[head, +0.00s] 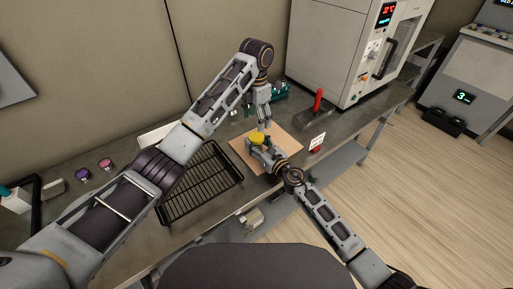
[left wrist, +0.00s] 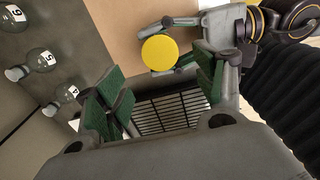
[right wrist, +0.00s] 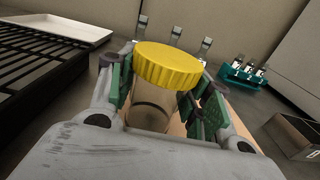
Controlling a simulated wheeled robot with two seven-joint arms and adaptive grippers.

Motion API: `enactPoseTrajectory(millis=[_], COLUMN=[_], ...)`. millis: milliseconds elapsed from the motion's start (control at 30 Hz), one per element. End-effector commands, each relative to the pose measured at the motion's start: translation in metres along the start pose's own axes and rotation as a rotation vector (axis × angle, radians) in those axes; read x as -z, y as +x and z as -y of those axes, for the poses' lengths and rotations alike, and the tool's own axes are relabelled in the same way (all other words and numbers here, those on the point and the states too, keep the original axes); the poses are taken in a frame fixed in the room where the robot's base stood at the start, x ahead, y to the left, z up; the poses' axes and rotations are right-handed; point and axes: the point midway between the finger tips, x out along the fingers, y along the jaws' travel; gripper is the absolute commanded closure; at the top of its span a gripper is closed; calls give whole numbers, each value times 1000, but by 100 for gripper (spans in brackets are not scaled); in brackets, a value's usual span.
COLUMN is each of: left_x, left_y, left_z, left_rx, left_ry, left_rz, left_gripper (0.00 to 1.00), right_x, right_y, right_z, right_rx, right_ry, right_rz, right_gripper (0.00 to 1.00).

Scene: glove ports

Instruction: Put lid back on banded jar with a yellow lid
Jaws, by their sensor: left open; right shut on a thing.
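The banded jar (right wrist: 150,115) is clear with a dark band and stands upright in the right wrist view. The ribbed yellow lid (right wrist: 167,66) sits over its mouth and looks about level; whether it is screwed tight I cannot tell. The lid also shows in the head view (head: 257,138) and from above in the left wrist view (left wrist: 160,53). My right gripper (head: 259,149) is shut on the jar below the lid, over the tan board (head: 285,143). My left gripper (head: 266,119) is open and empty, above and apart from the lid.
A black wire rack (head: 203,184) lies left of the board. A teal vial rack (right wrist: 243,74) and an open box with a red-handled tool (head: 317,105) stand beyond it. A small sign (head: 317,142) stands right of the board. Several numbered flasks (left wrist: 42,60) stand nearby.

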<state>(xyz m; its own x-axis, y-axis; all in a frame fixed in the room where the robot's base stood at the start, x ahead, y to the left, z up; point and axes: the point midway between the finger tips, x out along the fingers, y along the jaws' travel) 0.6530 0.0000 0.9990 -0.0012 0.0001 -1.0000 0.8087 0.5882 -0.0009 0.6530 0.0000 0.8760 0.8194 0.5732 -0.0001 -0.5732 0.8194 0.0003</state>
Motion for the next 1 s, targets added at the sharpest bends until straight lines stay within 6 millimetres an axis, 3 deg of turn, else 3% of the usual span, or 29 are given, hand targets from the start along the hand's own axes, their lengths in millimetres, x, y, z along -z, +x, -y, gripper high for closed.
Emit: enactPoseTrajectory(millis=[667,867,1000], left_x=[-2,0,0], left_y=[18,28,46], left_z=[1,1,0], left_rx=[1,3,2], left_ry=[3,0,0], left_rz=[4,0,-3], left_gripper=[30,30,30], right_x=[0,0,0], right_y=[0,0,0], right_z=[0,0,0], right_rx=[0,0,0], right_ry=[0,0,0], right_rz=[0,0,0], right_gripper=[100,100,100])
